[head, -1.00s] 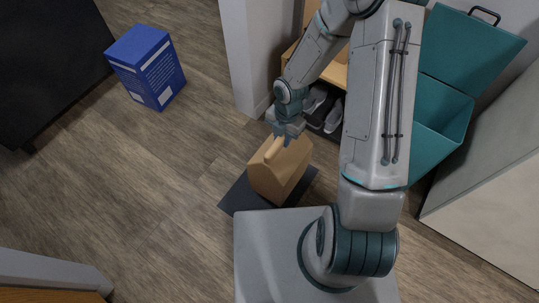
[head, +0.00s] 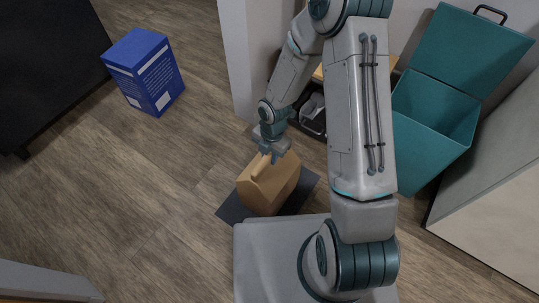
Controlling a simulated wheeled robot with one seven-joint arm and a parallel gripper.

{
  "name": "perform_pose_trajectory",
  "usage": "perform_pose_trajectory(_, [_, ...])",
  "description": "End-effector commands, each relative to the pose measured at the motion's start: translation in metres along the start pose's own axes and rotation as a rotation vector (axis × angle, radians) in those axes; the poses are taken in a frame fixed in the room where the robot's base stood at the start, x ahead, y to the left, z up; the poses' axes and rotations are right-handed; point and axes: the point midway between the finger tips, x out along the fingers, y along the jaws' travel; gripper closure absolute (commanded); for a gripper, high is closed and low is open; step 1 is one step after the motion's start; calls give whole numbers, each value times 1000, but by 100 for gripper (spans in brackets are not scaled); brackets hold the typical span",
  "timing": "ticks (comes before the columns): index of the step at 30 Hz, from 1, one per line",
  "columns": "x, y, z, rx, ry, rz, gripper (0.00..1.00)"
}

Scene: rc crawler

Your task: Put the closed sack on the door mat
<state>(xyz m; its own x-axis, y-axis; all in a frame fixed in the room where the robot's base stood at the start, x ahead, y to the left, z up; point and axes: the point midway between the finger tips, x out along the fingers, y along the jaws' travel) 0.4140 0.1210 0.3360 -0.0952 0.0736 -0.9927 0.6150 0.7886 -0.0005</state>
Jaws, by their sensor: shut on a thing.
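The closed sack (head: 268,190) is a tan paper bag with a folded top, standing about upright in the middle of the head view. My gripper (head: 268,157) is at its top fold and shut on it. The door mat (head: 232,210) is a dark grey flat rectangle on the floor, showing to the left and right of the sack. The sack is over the mat in the picture. I cannot tell whether its bottom touches the mat, as its base edge is partly behind my own base.
A blue box (head: 146,72) stands on the floor at upper left, near a black piece of furniture (head: 45,65). A shoe bench with shoes (head: 312,110) is behind my arm. An open teal bin (head: 435,125) stands at right. Wood floor at left is clear.

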Motion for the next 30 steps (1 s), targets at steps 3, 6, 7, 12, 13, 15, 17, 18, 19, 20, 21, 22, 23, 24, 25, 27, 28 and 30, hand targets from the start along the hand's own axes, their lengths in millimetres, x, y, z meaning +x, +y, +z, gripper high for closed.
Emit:
perform_pose_trajectory(3, [3, 0, 0, 0, 0, 0, 100])
perform_pose_trajectory(6, [2, 0, 0, 0, 0, 0, 55])
perform_pose_trajectory(7, [2, 0, 0, 0, 0, 0, 55])
perform_pose_trajectory(12, [2, 0, 0, 0, 0, 0, 55])
perform_pose_trajectory(13, [2, 0, 0, 0, 0, 0, 55])
perform_pose_trajectory(15, [1, 0, 0, 0, 0, 0, 55])
perform_pose_trajectory(17, [-3, 0, 0, 0, 0, 0, 55])
perform_pose_trajectory(18, [-8, 0, 0, 1, -1, 2, 55])
perform_pose_trajectory(19, [-12, 0, 0, 1, -1, 2, 55])
perform_pose_trajectory(20, [-17, 0, 0, 2, -1, 3, 55])
perform_pose_trajectory(21, [-25, 0, 0, 2, -2, 3, 55])
perform_pose_trajectory(22, [-32, 0, 0, 2, -2, 2, 55])
perform_pose_trajectory(23, [-38, 0, 0, 2, -2, 3, 55])
perform_pose_trajectory(24, [-48, 0, 0, 3, -2, 3, 55])
perform_pose_trajectory(25, [-55, 0, 0, 2, -2, 3, 55])
perform_pose_trajectory(27, [-71, 0, 0, 2, -2, 3, 55])
perform_pose_trajectory(28, [-77, 0, 0, 1, -2, 2, 55])
perform_pose_trajectory(30, [-90, 0, 0, 2, -2, 3, 55])
